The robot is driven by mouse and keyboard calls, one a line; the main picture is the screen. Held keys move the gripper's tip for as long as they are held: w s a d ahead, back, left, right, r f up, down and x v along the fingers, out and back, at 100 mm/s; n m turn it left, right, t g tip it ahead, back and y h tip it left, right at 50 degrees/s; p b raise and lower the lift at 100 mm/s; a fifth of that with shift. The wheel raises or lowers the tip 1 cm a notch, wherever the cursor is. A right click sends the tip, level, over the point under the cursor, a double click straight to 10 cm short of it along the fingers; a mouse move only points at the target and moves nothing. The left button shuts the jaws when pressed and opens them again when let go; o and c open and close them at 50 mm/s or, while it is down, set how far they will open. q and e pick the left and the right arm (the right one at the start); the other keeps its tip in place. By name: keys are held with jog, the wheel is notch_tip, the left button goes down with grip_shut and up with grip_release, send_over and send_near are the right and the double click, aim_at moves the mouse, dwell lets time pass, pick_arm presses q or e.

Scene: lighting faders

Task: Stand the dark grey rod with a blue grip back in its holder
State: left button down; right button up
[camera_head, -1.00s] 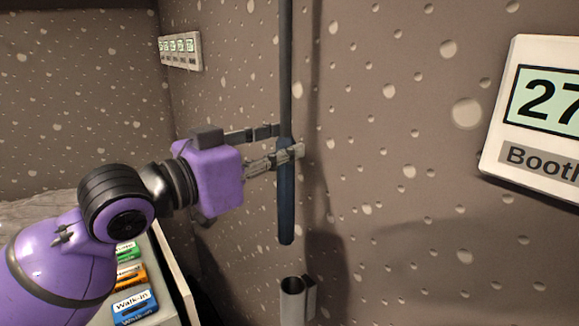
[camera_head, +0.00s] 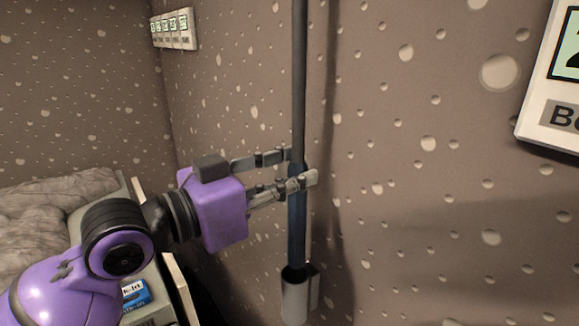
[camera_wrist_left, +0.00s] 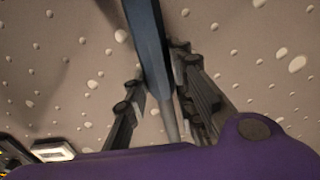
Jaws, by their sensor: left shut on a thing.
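The dark grey rod (camera_head: 299,75) stands upright close to the wall. Its blue grip (camera_head: 297,232) is held by my left gripper (camera_head: 302,168), which is shut around the grip's upper part. The grip also shows between the fingers in the left wrist view (camera_wrist_left: 149,45). The holder (camera_head: 295,299) is a grey metal cup fixed low on the wall. The grip's lower end meets the cup's mouth and its tip is hidden there. How deep it sits inside I cannot tell. My right gripper is not in view.
A wall panel with several small displays (camera_head: 174,29) is at the upper left. A large white number sign (camera_head: 552,105) hangs at the right. A console with a blue label (camera_head: 137,294) lies below my left arm, beside a grey crumpled surface (camera_head: 50,205). The dotted wall around the rod is bare.

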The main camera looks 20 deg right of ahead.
aim_at(290, 229)
pick_arm(q)
jog(key=shift+f+b, duration=0.85)
jog(key=shift+f, duration=1.95)
jog(key=shift+f+b, duration=0.5)
jog(key=shift+f, duration=1.55)
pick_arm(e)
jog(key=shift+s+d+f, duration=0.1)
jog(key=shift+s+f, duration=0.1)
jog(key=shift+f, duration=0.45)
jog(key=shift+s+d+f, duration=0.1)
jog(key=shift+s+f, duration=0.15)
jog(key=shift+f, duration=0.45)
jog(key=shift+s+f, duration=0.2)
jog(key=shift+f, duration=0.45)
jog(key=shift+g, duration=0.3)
pick_arm(q)
jog(key=c, duration=1.4)
grip_release()
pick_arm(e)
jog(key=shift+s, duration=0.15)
pick_arm(q)
jog(key=shift+f, duration=0.1)
jog(key=v, duration=1.2)
